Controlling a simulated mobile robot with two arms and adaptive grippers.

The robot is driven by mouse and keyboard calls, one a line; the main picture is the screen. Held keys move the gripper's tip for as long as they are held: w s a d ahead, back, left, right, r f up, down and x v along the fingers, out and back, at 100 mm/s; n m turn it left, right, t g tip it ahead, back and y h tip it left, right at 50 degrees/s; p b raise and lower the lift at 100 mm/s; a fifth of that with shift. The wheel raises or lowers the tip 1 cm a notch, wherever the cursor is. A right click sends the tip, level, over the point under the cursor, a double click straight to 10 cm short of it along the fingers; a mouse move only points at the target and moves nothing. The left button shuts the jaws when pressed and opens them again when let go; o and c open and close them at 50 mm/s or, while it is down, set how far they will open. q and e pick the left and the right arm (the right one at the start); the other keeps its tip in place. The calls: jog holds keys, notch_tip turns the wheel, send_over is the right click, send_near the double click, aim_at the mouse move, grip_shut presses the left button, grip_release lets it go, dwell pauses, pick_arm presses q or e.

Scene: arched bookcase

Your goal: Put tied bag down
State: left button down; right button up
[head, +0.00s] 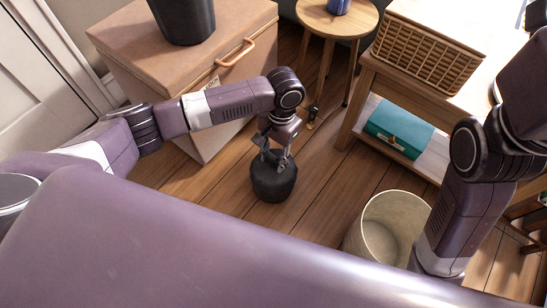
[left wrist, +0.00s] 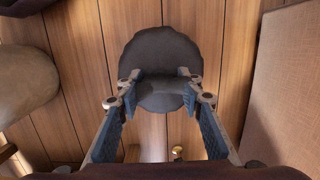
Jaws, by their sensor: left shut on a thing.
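The tied bag (head: 273,186) is dark grey and roundish, with a gathered top. It is upright on or just above the wooden floor; I cannot tell which. My left gripper (head: 273,156) points down at it, shut on its gathered top. In the left wrist view the bag (left wrist: 160,50) lies beyond the left gripper's fingers (left wrist: 160,88), whose tips meet its neck from both sides. My right arm comes in at the right, but its gripper is not in view.
A beige bin (head: 372,240) stands on the floor right of the bag. A tan chest (head: 150,60) with a dark pot (head: 184,20) is behind left. A round stool (head: 338,22) and a wooden table with a wicker basket (head: 425,50) are behind. Some wood floor (head: 335,170) is bare.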

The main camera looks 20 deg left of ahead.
pick_arm(q)
jog(key=c, duration=1.3)
grip_release()
jog(key=shift+f, duration=0.1)
